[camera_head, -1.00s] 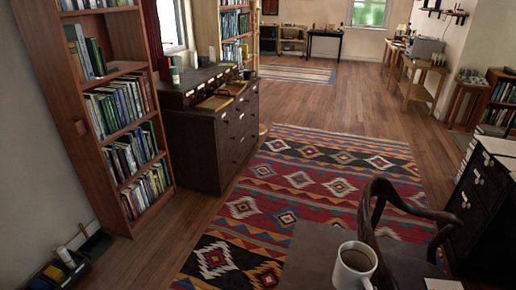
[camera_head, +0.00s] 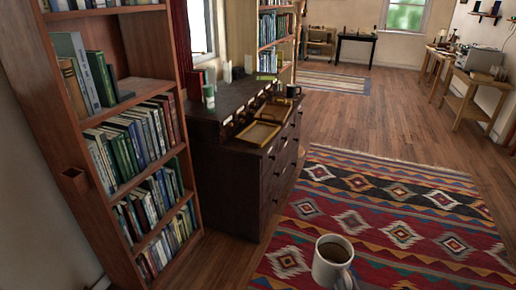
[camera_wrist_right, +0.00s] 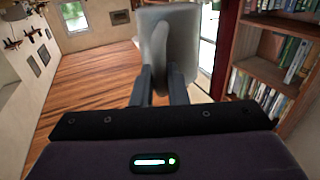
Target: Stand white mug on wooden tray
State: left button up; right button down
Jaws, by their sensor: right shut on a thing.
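The white mug (camera_head: 326,270) is at the bottom of the head view, upright, with something brown inside. In the right wrist view the mug (camera_wrist_right: 183,30) is large, its handle towards the camera. My right gripper (camera_wrist_right: 161,88) is shut on the handle, one finger on each side. In the head view the gripper is mostly cut off below the mug. A wooden tray (camera_head: 257,134) lies on top of the dark chest of drawers (camera_head: 238,185), beyond and left of the mug, which is well apart from it. My left gripper is in neither view.
A green cylinder (camera_head: 208,97) stands at the chest's left end and a dark mug (camera_head: 293,91) near its far right end. A tall bookcase (camera_head: 75,170) stands close on the left. The patterned rug (camera_head: 400,225) is clear to the right.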

aim_at(274, 109)
jog(key=i+l, duration=0.2)
jog(key=i, duration=0.25)
jog(key=i+l, duration=0.2)
jog(key=i, duration=0.25)
jog(key=i+l, duration=0.25)
jog(key=i, duration=0.2)
jog(key=i+l, duration=0.2)
jog(key=i, duration=0.25)
jog(key=i+l+u, duration=0.25)
jog(key=l+u, duration=0.15)
jog(key=i+l+u, duration=0.2)
jog(key=l+u, duration=0.15)
jog(key=i+l+u, duration=0.1)
jog(key=l+u, duration=0.3)
jog(key=l, duration=0.15)
jog(key=l+u, duration=0.75)
jog(key=l, duration=0.25)
jog(key=l+u, duration=0.15)
jog(key=l, duration=0.35)
jog(key=k, duration=0.05)
